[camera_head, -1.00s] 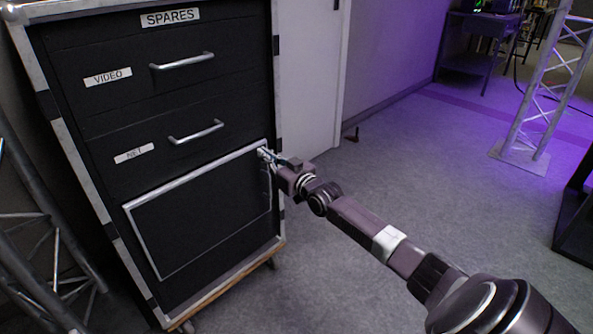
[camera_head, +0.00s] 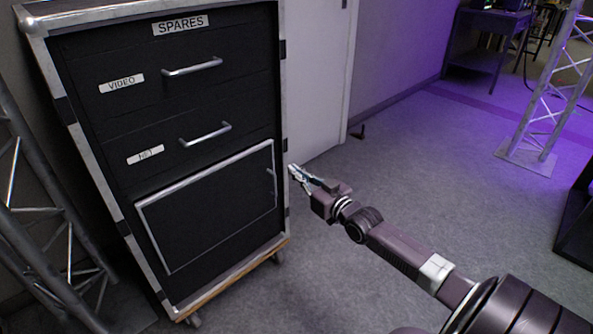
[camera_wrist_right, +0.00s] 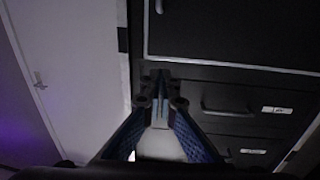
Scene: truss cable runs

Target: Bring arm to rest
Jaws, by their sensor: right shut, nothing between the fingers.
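My right arm reaches in from the lower right in the head view. Its gripper (camera_head: 293,170) is shut and empty, just right of the black cabinet's front edge and apart from the lower door's handle. In the right wrist view the two fingers of the right gripper (camera_wrist_right: 161,76) meet at their tips with nothing between them. The black spares cabinet (camera_head: 130,55) stands at the left of the head view. Its framed lower door (camera_head: 210,205) looks shut, with a small handle (camera_head: 271,183) at its right side. My left gripper is not in view.
Two drawers with bar handles (camera_head: 192,70) and (camera_head: 206,134) sit above the door, both shut. A pale door (camera_head: 318,80) is behind the cabinet. Metal truss stands at the left (camera_head: 35,215) and at the right (camera_head: 545,110). The grey floor (camera_head: 430,180) right of the cabinet is open.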

